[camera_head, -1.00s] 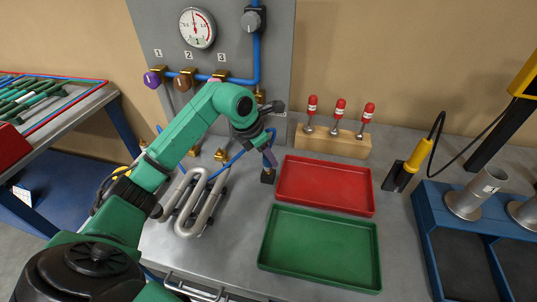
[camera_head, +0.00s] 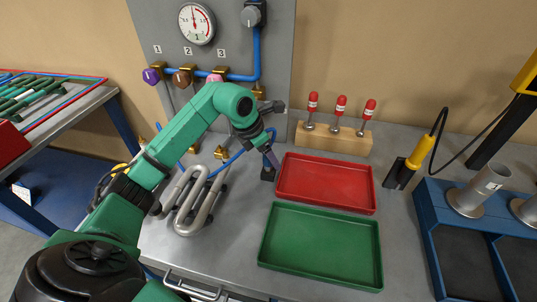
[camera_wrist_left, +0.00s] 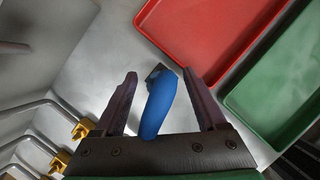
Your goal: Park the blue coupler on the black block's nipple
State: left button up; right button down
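The black block (camera_head: 267,174) stands on the bench just left of the red tray. In the wrist view a blue coupler with its hose (camera_wrist_left: 158,106) runs between my fingers, its far end at a small dark piece (camera_wrist_left: 157,71) that looks like the block. The coupler seems to sit on the block, but the nipple is hidden and I cannot tell how fully it is seated. My left gripper (camera_head: 270,157) is right above the block. In the wrist view its fingers (camera_wrist_left: 160,98) stand apart, with gaps on both sides of the blue coupler. My right gripper is not in view.
A red tray (camera_head: 281,187) and a green tray (camera_head: 268,255) lie to the right. A silver serpentine coil (camera_head: 186,205) is left of the block. A wooden rack (camera_head: 335,146) with red-handled tools stands behind. A blue bin (camera_head: 425,215) is far right.

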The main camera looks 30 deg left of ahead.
pick_arm(q)
jog(key=shift+r, duration=0.1)
jog(key=b+v, duration=0.1)
jog(key=v, duration=1.3)
jog(key=shift+r+b, duration=0.15)
jog(key=shift+b, duration=0.2)
